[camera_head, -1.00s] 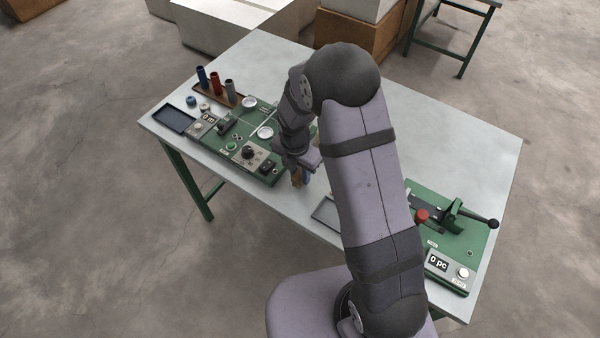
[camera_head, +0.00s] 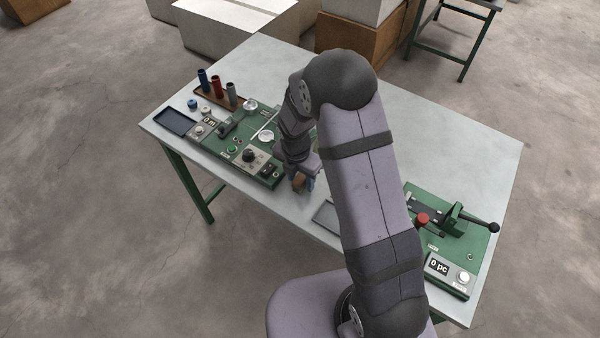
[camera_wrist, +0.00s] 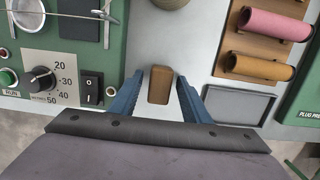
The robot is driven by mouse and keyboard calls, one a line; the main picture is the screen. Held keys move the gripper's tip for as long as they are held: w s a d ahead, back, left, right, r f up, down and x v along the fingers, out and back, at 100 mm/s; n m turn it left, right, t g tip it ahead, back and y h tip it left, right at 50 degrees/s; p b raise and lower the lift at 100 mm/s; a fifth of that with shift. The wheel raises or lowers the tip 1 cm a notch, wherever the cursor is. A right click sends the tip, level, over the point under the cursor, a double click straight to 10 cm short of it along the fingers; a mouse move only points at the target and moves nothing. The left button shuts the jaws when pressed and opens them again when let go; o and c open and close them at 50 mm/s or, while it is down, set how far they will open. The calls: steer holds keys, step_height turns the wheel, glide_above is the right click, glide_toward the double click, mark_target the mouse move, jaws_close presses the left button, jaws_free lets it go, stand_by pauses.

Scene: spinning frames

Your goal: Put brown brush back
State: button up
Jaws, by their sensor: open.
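The brown brush (camera_wrist: 160,86) shows in the wrist view as a small brown block on the light grey tabletop. My gripper (camera_wrist: 166,88) is open, with one blue finger on each side of the brush. I cannot tell whether either finger touches it. In the head view my gripper (camera_head: 303,184) is low over the front edge area of the table, just right of the green winding machine. The brush (camera_head: 298,183) is partly hidden there by the fingers.
The green machine (camera_wrist: 75,93) with a dial and switch is left of my gripper. A brown rack with pink (camera_wrist: 275,24) and orange tubes (camera_wrist: 258,67) and a grey tray (camera_wrist: 240,106) are at right. A green press (camera_head: 455,225) stands at the table's right end.

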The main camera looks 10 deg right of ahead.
mark_target(298, 181)
step_height(298, 181, up, 12)
steer(key=s+a+b, duration=0.1)
steer(key=b, duration=0.2)
steer(key=s+d+m, duration=0.2)
steer(key=s+m, duration=0.7)
steer(key=m, duration=0.4)
steer(key=s+d+m+g+y, duration=0.1)
steer(key=s+d+m, duration=0.2)
steer(key=s+m, duration=0.6)
steer(key=m, duration=0.5)
steer(key=shift+s+f, duration=0.35)
steer(key=shift+f, duration=0.05)
